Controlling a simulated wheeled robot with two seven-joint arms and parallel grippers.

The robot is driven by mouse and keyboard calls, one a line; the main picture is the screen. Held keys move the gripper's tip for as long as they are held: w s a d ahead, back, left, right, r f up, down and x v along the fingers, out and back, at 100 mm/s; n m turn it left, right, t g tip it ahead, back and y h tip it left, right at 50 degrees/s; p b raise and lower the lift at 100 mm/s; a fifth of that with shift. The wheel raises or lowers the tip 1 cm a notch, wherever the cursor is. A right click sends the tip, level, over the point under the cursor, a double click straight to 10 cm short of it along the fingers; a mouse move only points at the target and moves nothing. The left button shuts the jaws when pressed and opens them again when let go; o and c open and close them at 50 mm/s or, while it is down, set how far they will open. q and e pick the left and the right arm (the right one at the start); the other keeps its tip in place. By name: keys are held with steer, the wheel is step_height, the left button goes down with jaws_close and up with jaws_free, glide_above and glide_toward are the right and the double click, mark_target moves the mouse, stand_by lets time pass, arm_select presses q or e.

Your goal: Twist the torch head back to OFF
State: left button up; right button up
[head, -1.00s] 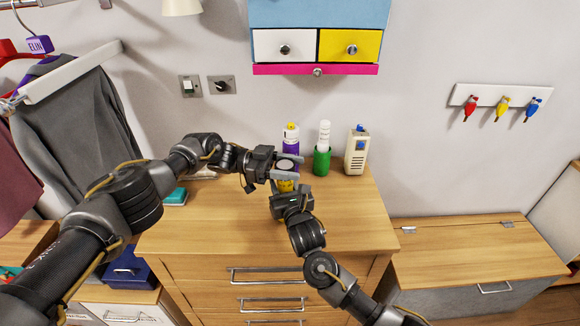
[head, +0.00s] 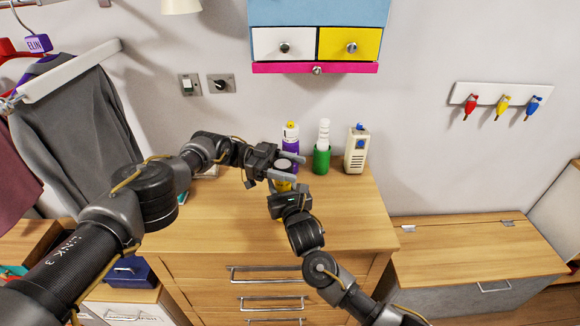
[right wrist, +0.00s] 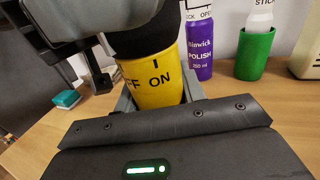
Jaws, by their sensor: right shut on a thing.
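The torch has a yellow body with a black head; the body shows in the right wrist view (right wrist: 157,80) and in the head view (head: 283,184). My right gripper (head: 283,194) is shut on the yellow body and holds the torch upright. My left gripper (head: 296,170) is open, with its fingers either side of the torch head; contact is unclear.
Behind the torch stand a purple polish bottle (head: 290,143), a green cup with a white stick (head: 321,160) and a cream box (head: 356,152). A teal block (right wrist: 67,98) lies at the left. The wooden top (head: 210,225) is clear in front.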

mark_target(289, 164)
arm_select(q)
steer(key=shift+o, duration=1.1)
arm_select(e)
steer(key=shift+d, duration=0.1)
arm_select(q)
steer(key=shift+r, duration=0.2)
arm_select(e)
steer(key=shift+w+d, duration=0.1)
arm_select(q)
step_height(289, 164, up, 10)
steer(key=shift+a+f, duration=0.1)
steer(key=shift+f, duration=0.05)
